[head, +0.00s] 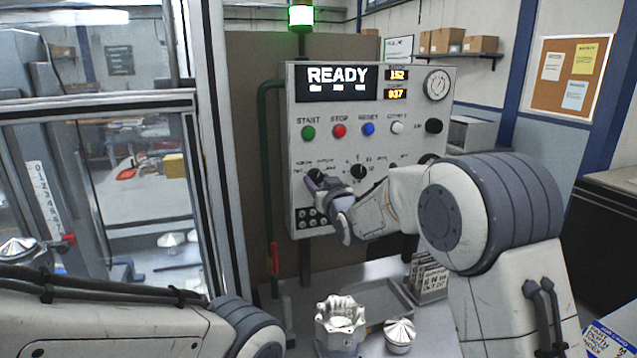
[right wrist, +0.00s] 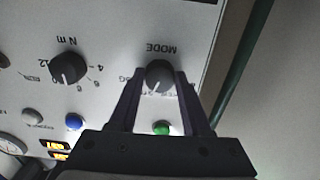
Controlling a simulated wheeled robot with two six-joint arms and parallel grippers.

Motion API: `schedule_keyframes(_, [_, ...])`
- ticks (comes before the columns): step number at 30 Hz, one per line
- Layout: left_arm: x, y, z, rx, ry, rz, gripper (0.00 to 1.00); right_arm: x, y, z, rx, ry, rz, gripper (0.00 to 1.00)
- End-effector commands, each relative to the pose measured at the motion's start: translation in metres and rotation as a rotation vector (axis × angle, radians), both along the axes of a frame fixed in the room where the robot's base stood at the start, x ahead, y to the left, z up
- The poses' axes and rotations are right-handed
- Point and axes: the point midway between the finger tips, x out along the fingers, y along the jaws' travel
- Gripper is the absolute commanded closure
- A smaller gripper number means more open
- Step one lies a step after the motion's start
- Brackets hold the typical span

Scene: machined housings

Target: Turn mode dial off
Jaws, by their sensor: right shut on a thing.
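The mode dial (right wrist: 159,74) is a round black knob under the upside-down word MODE in the right wrist view. In the head view the dial (head: 315,174) sits at the lower left of the grey control panel (head: 420,108), partly covered by my right gripper (head: 319,183). The right gripper's two dark fingers (right wrist: 160,84) stand one on each side of the dial, shut on it. A light pointer mark on the dial points down and slightly left in the wrist view. My left arm shows at lower left, but its gripper is out of view.
A second black knob (right wrist: 68,68), marked N m, is beside the mode dial. Green (head: 308,132), red (head: 339,130) and blue (head: 369,129) buttons are above it. The display (head: 337,76) reads READY. A metal housing (head: 339,318) stands on the table below.

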Motion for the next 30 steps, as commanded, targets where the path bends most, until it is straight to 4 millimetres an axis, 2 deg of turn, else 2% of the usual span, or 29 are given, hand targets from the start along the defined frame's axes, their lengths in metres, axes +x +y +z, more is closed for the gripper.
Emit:
schedule_keyframes(11, [0.0, 0.0, -0.036, 0.0, 0.0, 0.0, 1.0, 0.0, 0.0, -0.004, -0.173, -0.063, 0.0, 1.0])
schedule_keyframes(30, [0.0, 0.0, -0.121, 0.0, 0.0, 0.0, 1.0, 0.0, -0.001, -0.004, -0.745, -0.248, -0.001, 1.0])
